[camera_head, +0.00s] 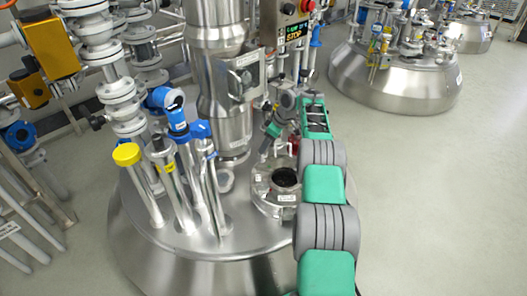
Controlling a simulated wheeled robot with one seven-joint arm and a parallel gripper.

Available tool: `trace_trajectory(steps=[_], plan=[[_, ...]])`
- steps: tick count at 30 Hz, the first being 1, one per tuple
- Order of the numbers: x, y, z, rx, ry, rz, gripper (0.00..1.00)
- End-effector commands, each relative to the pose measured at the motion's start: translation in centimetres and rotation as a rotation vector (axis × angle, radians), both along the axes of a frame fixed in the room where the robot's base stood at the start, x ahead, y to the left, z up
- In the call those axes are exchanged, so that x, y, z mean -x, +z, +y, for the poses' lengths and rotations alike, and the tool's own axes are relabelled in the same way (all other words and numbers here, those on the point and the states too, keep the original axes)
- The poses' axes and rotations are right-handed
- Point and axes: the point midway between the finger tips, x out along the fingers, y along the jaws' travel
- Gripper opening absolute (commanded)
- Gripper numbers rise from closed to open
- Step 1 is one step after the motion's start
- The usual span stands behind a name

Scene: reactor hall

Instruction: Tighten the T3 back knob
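My green and grey arm rises from the bottom right over the steel reactor lid. Its end bends down and left, behind the round port. My gripper (265,149) points down near the back of this port, small and partly blurred. I cannot tell whether its fingers are open or touching anything. The round port (272,208) has a steel rim and a dark opening, with small fittings and labels around it. My arm hides its right side. I cannot make out the T3 back knob or a T3 mark for certain.
The domed reactor lid (250,262) carries a thick steel column (220,80), a yellow-capped pipe (127,154) and blue-topped instruments (185,122) left of the port. A control box with a red button (306,6) stands behind. Other vessels (400,85) stand at back right; floor at right is clear.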

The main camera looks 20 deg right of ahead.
Motion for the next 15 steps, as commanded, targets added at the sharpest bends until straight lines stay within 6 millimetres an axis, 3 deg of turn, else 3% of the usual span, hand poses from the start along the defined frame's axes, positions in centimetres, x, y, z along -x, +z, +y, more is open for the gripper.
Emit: trace_trajectory(steps=[1,6,15], plan=[[-0.3,-1.3,0.3,-0.001,0.001,0.002,0.68],[-1.2,-3.8,1.0,-0.001,-0.002,0.000,0.68],[-1.5,-4.5,1.2,0.000,-0.004,0.000,0.68]])
